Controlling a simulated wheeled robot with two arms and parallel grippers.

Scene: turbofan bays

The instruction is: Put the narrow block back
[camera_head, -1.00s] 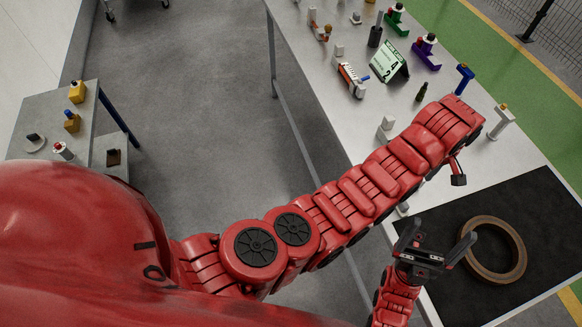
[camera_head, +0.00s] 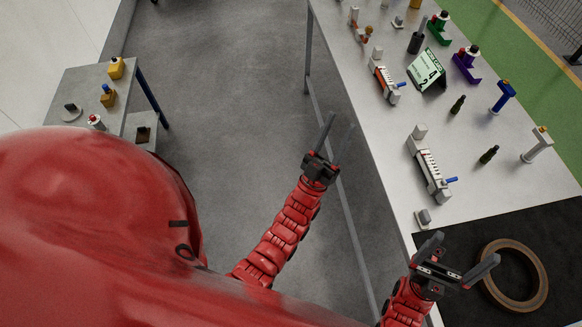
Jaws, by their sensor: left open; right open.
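I cannot tell for sure which piece is the narrow block. A small pale block (camera_head: 423,217) stands near the table's front edge by the black mat. A long pale fixture (camera_head: 432,176) with a blue lever lies on the table above it, with a grey block (camera_head: 419,132) at its far end. A similar fixture (camera_head: 383,80) with a red strip lies further up. My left gripper (camera_head: 339,121) is open and empty above the floor, left of the table. My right gripper (camera_head: 468,248) is open and empty above the black mat, below the pale block.
A brown ring (camera_head: 490,289) lies on the black mat (camera_head: 560,226). Small dark bottles (camera_head: 489,154), a blue stand (camera_head: 502,97), a white stand (camera_head: 538,145) and a green sign (camera_head: 427,71) stand on the table. A small side table (camera_head: 75,88) with several parts stands at left.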

